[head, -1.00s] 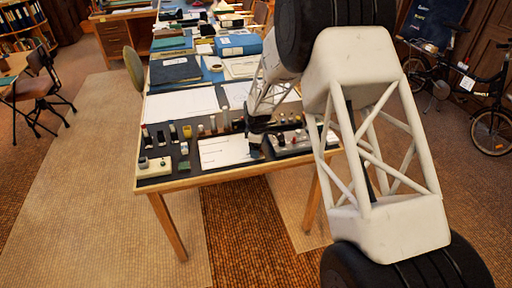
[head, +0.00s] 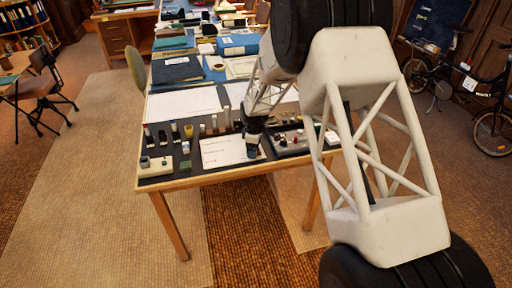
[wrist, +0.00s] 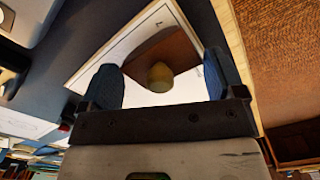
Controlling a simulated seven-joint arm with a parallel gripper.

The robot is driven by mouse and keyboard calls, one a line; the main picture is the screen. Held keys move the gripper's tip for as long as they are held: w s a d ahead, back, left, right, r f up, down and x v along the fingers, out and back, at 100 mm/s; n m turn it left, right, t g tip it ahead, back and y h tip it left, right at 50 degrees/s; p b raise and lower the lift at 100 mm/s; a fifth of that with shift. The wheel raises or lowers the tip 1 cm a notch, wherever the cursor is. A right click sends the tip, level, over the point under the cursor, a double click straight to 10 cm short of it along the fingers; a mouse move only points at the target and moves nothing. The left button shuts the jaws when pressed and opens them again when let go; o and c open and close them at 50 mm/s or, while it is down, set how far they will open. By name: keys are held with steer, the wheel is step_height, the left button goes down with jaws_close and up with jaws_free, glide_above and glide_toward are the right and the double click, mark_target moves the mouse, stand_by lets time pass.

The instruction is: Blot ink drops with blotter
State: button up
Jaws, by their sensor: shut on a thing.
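A white sheet (head: 218,153) with a few thin dark marks lies near the front edge of the table; it also shows in the wrist view (wrist: 150,98). I cannot make out separate ink drops. The blotter (wrist: 150,52) has a brown wooden body and a pale yellowish round knob. My gripper (wrist: 162,82) is shut on the blotter, with a blue finger on each side. In the head view my gripper (head: 252,151) is over the right part of the sheet and mostly hides the blotter. I cannot tell whether the blotter touches the paper.
A tray (head: 290,142) of small items stands right of the sheet. Several small bottles and blocks stand to its left, with a pale box (head: 155,166) at the front left corner. Large papers (head: 183,104) and a dark blue folder (head: 177,69) lie behind.

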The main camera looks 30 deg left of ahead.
mark_target(245, 155)
steer(key=shift+s+a, duration=0.45)
steer(key=shift+s+a, duration=0.45)
steer(key=shift+s+a, duration=0.5)
steer(key=shift+s, duration=0.05)
stand_by(0.3)
steer(key=shift+w+d, duration=0.1)
stand_by(0.3)
steer(key=shift+w+d, duration=0.5)
steer(key=shift+w+d, duration=0.25)
steer(key=shift+w+d+f, duration=0.1)
steer(key=shift+w+d, duration=0.65)
steer(key=shift+w+d, duration=0.5)
